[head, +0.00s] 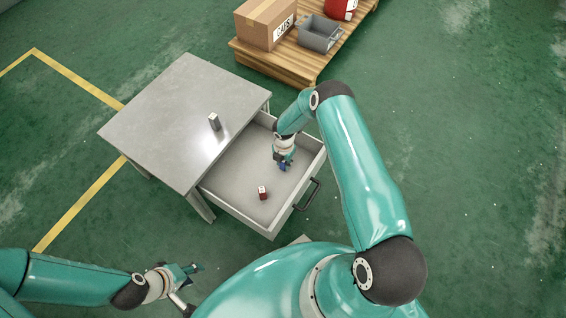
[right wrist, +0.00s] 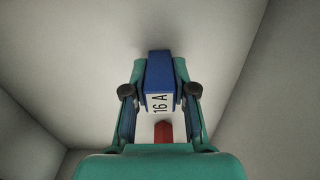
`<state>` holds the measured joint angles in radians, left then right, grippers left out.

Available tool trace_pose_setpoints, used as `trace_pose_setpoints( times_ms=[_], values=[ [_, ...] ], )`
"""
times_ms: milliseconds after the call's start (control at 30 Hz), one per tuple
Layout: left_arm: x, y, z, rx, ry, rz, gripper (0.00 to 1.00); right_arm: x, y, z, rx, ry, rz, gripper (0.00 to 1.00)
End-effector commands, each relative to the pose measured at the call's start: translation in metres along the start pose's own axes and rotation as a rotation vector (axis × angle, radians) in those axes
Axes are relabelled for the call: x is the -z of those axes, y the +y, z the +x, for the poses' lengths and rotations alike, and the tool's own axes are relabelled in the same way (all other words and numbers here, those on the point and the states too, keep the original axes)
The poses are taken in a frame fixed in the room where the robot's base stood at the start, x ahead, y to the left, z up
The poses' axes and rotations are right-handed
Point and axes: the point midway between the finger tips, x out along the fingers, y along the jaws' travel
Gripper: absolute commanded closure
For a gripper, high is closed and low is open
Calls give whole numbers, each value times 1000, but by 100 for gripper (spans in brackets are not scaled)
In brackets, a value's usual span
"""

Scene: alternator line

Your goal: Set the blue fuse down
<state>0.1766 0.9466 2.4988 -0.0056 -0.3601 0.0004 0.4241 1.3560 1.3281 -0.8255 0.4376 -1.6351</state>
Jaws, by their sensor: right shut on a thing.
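The blue fuse (right wrist: 158,72), with a white "16 A" label, is between the fingers of my right gripper (right wrist: 160,85) in the right wrist view. In the head view the right gripper (head: 283,160) is inside the open drawer (head: 238,213), near its right end, shut on the blue fuse (head: 283,167). Whether the fuse touches the drawer floor, I cannot tell. My left gripper (head: 190,275) is at the lower left, away from the table; its finger opening is unclear.
A red fuse (head: 263,193) stands in the drawer's front part. A grey fuse (head: 214,122) stands on the metal table (head: 180,100). A pallet (head: 290,66) holds a cardboard box (head: 264,22) and a grey bin (head: 318,35). The drawer floor between the red fuse and the table is clear.

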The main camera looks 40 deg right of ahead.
Motion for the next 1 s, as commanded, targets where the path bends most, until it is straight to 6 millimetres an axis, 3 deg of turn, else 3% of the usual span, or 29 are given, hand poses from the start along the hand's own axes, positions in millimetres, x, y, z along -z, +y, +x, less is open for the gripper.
trace_pose_setpoints(
  times_ms=[167,200,333,733,1000],
  values=[
    [0,-2,5,0,0,0,60,0,0,4,1,0,-1,100],
    [0,-1,3,0,0,0,60,0,0,2,1,1,-1,67],
    [0,-1,2,0,0,0,60,1,0,2,1,1,-1,49],
    [0,1,-2,0,0,0,60,0,1,-4,0,0,-1,49],
    [0,4,-11,0,0,0,60,0,2,-48,-1,-2,-2,49]
  ],
)
